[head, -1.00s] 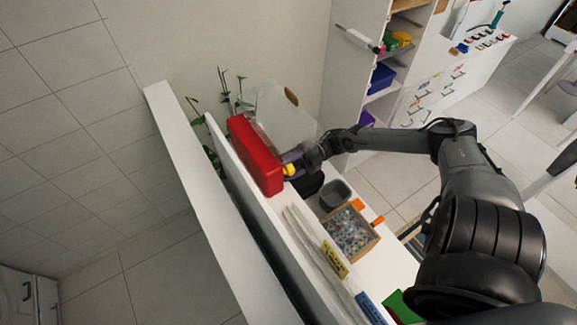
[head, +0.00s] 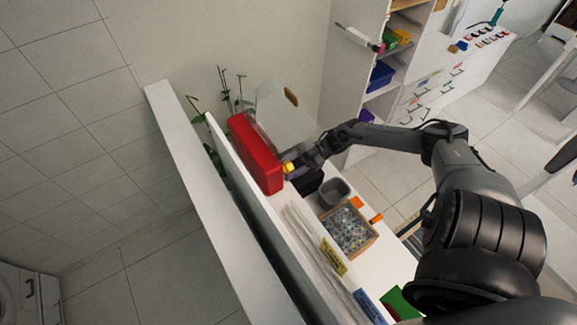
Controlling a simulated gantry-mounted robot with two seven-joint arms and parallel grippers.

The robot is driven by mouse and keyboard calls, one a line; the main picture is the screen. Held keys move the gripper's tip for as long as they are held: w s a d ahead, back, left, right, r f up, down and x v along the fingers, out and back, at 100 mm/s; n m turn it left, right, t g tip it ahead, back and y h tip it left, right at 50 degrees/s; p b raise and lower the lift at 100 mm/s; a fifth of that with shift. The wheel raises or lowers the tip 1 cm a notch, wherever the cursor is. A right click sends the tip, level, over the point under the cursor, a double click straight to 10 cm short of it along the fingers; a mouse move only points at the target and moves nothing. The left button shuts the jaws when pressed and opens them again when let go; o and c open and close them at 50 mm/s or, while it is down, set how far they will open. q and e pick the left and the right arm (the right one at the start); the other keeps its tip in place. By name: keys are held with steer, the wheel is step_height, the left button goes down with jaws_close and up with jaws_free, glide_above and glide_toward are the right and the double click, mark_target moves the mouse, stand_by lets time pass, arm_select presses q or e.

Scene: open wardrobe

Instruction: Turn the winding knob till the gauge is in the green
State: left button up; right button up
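A red box (head: 255,154) stands on the white shelf top against its raised edge. A small yellow knob (head: 288,167) is at the box's right side. My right gripper (head: 294,163) is at the knob, its fingers on or right beside it. The fingers are too small and partly hidden to tell whether they are closed on it. No gauge face shows in this view; the side of the box that faces away is hidden. My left gripper is not in view.
A grey bin (head: 334,192) and a tray of small clear pieces (head: 347,230) stand close in front of the box. Orange pieces (head: 376,218) lie beside the tray. A plant (head: 226,90) is behind the box. A white cabinet (head: 408,75) stands further back.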

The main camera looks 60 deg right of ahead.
steer(key=shift+f+m, duration=0.1)
steer(key=shift+m, duration=1.9)
steer(key=shift+s, duration=0.1)
steer(key=o, duration=1)
steer(key=shift+s+d, duration=0.25)
steer(key=shift+d, duration=0.25)
steer(key=shift+b+v, duration=2.1)
steer(key=shift+v, duration=2.75)
